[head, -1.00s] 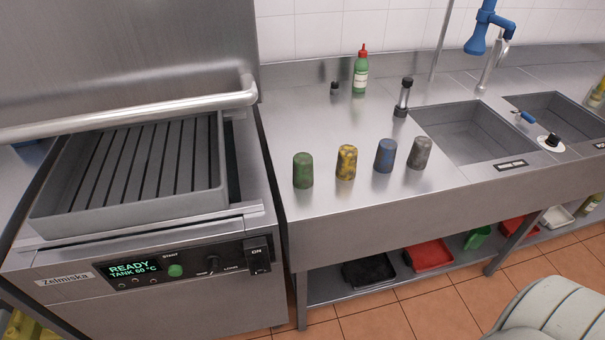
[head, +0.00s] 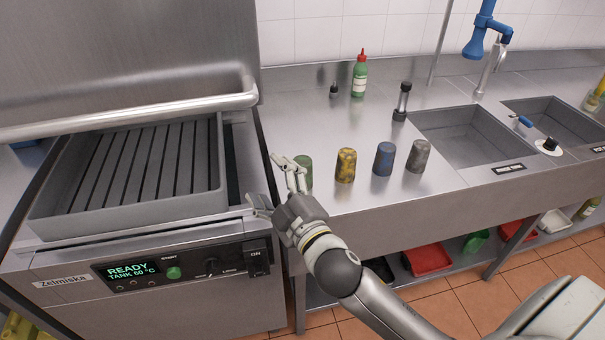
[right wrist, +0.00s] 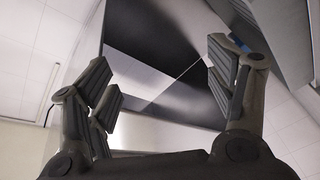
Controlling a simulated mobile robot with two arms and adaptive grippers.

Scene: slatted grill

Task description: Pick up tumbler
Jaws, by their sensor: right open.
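Several upside-down tumblers stand in a row on the steel counter (head: 310,110) in the head view: a green one (head: 304,172), a yellow speckled one (head: 345,165), a blue one (head: 384,158) and a grey one (head: 418,156). My right gripper (head: 275,180) is open in front of the counter's left end. One of its fingers partly covers the green tumbler; I cannot tell whether they touch. In the right wrist view the fingers (right wrist: 165,85) are spread with nothing between them, and no tumbler shows. My left gripper is not in view.
A dishwasher with a slatted rack (head: 130,205) stands at the left, its hood raised. Behind the tumblers are a green bottle (head: 360,76) and a dark grinder (head: 402,102). Sinks (head: 468,137) lie to the right. A red tray (head: 428,258) is on the lower shelf.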

